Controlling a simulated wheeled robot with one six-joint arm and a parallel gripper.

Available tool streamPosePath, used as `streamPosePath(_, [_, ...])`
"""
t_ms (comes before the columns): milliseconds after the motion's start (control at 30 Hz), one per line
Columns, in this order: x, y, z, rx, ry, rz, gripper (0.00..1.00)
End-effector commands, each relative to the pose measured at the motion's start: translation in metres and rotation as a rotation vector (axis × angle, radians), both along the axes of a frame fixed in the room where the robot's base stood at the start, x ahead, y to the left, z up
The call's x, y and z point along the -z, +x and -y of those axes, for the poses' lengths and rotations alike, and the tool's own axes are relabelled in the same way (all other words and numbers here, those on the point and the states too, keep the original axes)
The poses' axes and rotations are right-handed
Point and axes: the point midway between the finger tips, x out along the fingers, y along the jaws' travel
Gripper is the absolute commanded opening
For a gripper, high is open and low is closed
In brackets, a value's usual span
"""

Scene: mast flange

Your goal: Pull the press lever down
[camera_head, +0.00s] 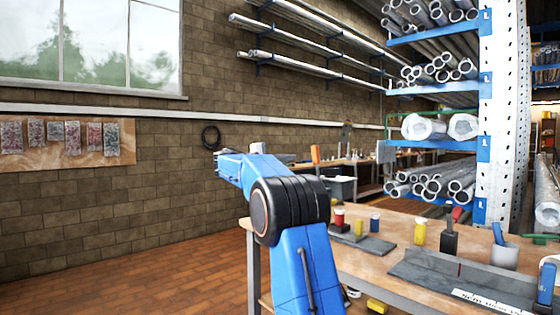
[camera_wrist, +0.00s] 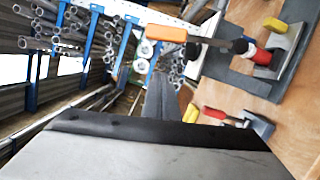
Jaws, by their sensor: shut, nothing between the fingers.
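The press lever has an orange grip (camera_head: 315,153), which stands above the bench in the head view. In the wrist view the orange grip (camera_wrist: 167,33) sits on a dark rod that runs right to a red and white part (camera_wrist: 262,57) over a grey base plate (camera_wrist: 243,75). In the head view my arm's dark joint hides part of the press; its base plate (camera_head: 375,244) shows. My gripper (camera_wrist: 161,78) is shut and empty, below the orange grip in the wrist picture, with a visible gap between them.
The wooden bench (camera_head: 385,266) carries a yellow cylinder (camera_head: 419,232), a dark fixture with a red handle (camera_head: 450,236), a grey plate (camera_head: 430,270) and a pale cup (camera_head: 504,256). A pipe rack (camera_head: 483,150) stands behind. Open floor (camera_head: 190,270) lies to the left.

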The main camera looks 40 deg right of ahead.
Motion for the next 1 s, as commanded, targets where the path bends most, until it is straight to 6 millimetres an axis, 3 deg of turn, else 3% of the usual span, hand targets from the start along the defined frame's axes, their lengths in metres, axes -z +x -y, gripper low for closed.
streamPosePath(233, [-0.002,-0.008,0.044,0.002,0.001,0.000,0.00])
streamPosePath(533, [-0.008,-0.040,0.043,-0.001,0.000,0.000,0.00])
streamPosePath(1000, [-0.008,-0.046,0.044,-0.001,0.000,0.000,0.00])
